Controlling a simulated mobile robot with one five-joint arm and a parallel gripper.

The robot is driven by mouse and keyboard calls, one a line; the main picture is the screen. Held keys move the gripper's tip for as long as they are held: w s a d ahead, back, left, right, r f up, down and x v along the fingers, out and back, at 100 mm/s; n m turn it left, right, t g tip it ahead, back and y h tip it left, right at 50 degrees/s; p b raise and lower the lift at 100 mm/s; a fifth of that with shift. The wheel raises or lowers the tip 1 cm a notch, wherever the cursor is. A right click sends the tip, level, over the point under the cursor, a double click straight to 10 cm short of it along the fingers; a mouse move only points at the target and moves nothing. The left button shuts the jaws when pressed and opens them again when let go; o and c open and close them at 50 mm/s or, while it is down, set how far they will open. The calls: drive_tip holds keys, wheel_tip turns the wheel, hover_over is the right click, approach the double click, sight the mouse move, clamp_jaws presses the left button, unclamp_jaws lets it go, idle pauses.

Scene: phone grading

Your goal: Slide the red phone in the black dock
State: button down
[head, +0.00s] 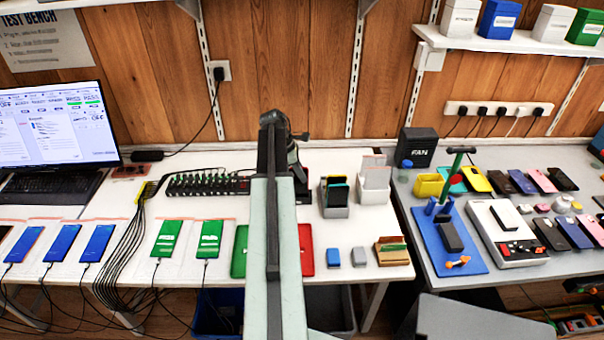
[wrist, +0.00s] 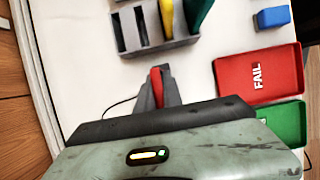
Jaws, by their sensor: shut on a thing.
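The red phone (wrist: 156,80) shows as a narrow red strip between the dark fingers of my gripper (wrist: 158,92) in the wrist view. My gripper is shut on it, and the phone looks edge-on. Most of the phone is hidden by the fingers and the wrist. In the head view my arm hides the phone and the fingertips. I cannot make out the black dock clearly in either view. A thin dark cable (wrist: 118,104) runs on the white table toward the spot under my gripper. Whether the phone touches a dock there is hidden.
A grey slotted rack (head: 335,211) with phones stands close by on the right; it also shows in the wrist view (wrist: 180,44). A red FAIL tray (wrist: 230,75) and a green tray (wrist: 290,112) lie nearby. A black power strip (head: 208,185) lies left of my arm.

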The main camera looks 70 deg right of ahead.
sight(306, 167)
drive_tip(key=shift+f, duration=0.4)
drive_tip(key=c, duration=1.4)
unclamp_jaws()
wheel_tip(306, 167, up, 7)
drive_tip(key=p, duration=0.6)
drive_tip(key=shift+s+r+p, duration=0.1)
drive_tip(key=shift+p, duration=0.25)
